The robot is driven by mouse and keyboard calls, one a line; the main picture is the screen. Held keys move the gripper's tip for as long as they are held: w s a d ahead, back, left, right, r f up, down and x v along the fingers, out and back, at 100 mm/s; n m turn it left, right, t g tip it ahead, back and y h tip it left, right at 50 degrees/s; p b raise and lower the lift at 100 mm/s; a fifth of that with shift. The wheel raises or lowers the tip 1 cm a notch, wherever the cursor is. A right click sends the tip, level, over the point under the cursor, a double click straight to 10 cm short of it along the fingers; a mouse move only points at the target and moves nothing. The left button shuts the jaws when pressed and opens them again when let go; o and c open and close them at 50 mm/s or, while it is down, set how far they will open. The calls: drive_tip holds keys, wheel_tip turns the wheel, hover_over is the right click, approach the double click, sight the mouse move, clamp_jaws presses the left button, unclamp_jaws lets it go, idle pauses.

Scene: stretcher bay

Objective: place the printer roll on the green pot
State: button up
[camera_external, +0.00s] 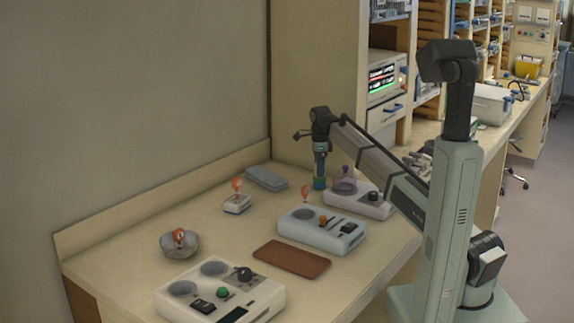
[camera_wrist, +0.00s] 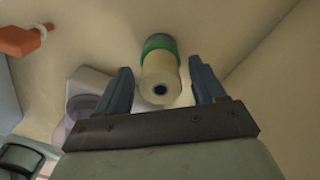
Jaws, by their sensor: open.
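The printer roll (camera_wrist: 160,88) is a cream cylinder with a dark hole in its end. In the camera_wrist view it stands between my fingers, end toward the camera. Directly beneath it is a green band, which looks like the green pot (camera_wrist: 158,46), with a blue-grey part below that. In the camera_external view the green part (camera_external: 319,178) and the blue part under it stand upright on the bench at the back, and the roll is mostly hidden by my fingers. My gripper (camera_wrist: 159,66) points down around the roll, open, with gaps showing on both sides; it is small in the camera_external view (camera_external: 320,160).
A pale device with a purple dome (camera_external: 344,184) stands close right of the stack. A pale blue device (camera_external: 322,230), brown mat (camera_external: 292,259), white device (camera_external: 220,292), grey bowl (camera_external: 180,245), small white box (camera_external: 237,203) and grey-blue case (camera_external: 266,177) share the bench.

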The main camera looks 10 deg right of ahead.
drive_tip(key=shift+r, duration=0.15)
wheel_tip(320, 180, up, 12)
idle(0.5)
